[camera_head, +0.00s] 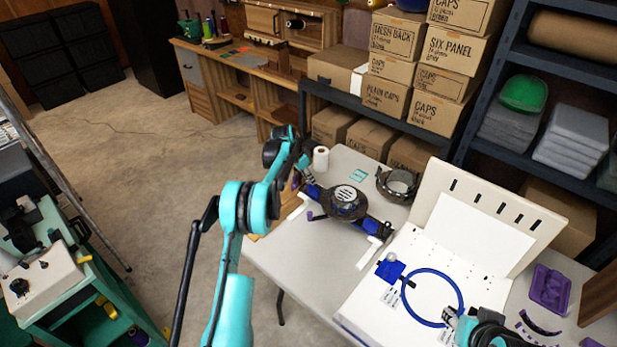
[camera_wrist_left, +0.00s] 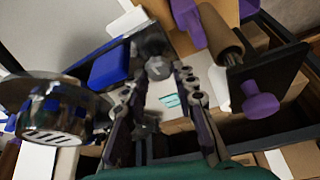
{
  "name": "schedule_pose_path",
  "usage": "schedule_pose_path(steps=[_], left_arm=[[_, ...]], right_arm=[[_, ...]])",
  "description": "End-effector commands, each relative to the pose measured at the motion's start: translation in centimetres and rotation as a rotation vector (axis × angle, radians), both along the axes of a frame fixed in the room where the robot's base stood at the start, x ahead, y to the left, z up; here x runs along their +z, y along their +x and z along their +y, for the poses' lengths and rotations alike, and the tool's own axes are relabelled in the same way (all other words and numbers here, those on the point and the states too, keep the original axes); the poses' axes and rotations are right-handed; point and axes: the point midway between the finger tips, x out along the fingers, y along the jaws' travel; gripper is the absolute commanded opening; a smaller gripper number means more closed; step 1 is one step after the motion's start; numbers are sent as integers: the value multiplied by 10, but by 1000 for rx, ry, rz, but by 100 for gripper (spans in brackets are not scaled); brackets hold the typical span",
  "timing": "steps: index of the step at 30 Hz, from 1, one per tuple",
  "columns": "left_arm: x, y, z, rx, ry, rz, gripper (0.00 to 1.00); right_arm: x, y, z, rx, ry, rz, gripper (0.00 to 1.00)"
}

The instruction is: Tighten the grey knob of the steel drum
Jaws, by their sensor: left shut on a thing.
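The steel drum (camera_head: 345,199) is a round dark metal piece with slots in its face, set in a blue-and-black holder on the white table. It also shows at the left of the left wrist view (camera_wrist_left: 55,120). The grey knob (camera_wrist_left: 157,67) sits between the fingertips of my left gripper (camera_wrist_left: 160,75), which is shut on it at the drum's back left side. In the head view my left gripper (camera_head: 302,172) covers the knob. My right gripper (camera_head: 470,325) is at the bottom right, partly cut off, near a blue ring; its fingers are unclear.
The blue ring (camera_head: 432,297) lies on a white board beside a blue block (camera_head: 390,268). A second dark ring (camera_head: 397,184) and a paper roll (camera_head: 320,159) stand behind the drum. Purple knobs (camera_wrist_left: 260,101) show close to the right of my left fingers.

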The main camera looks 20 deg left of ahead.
Motion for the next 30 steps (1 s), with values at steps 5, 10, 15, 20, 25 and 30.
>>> schedule_pose_path(steps=[5,10,15,20,25,30], left_arm=[[0,0,0,0,1,1,0],[0,0,0,1,0,1,48],[0,0,0,1,0,0,48],[4,-1,1,1,0,0,48],[27,-9,7,2,0,0,48],[62,-22,15,2,1,1,48]], right_arm=[[0,0,0,0,0,0,40],[0,0,0,0,0,0,40],[0,0,0,0,0,0,40],[0,0,0,0,0,0,40],[0,0,0,0,0,0,40],[0,0,0,0,0,0,40]])
